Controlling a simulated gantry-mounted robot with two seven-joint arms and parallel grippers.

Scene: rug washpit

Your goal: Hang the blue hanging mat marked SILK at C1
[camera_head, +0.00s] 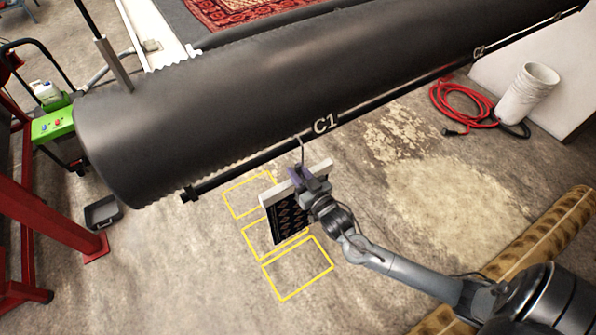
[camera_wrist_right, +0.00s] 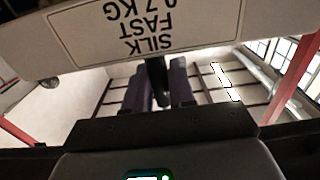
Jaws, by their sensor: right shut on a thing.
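The hanging mat (camera_head: 287,222) is a dark patterned panel under a white header bar (camera_head: 318,171); its blue does not show clearly. In the right wrist view the bar's label (camera_wrist_right: 142,28) reads SILK, FAST, 0.7 KG, upside down. My right gripper (camera_head: 299,178), with purple fingers, is shut on the mat's hanger at the bar; its fingers show in the wrist view (camera_wrist_right: 159,84). A thin hook (camera_head: 301,146) rises from it and overlaps the black rail (camera_head: 245,167) by the C1 mark (camera_head: 326,123). I cannot tell whether the hook rests on the rail. My left gripper is out of view.
A large black roller (camera_head: 200,100) lies just behind the rail. Yellow floor outlines (camera_head: 298,268) lie below the mat. A red hose (camera_head: 460,105) and stacked white buckets (camera_head: 527,92) are at the right. A red frame (camera_head: 50,215) stands at the left.

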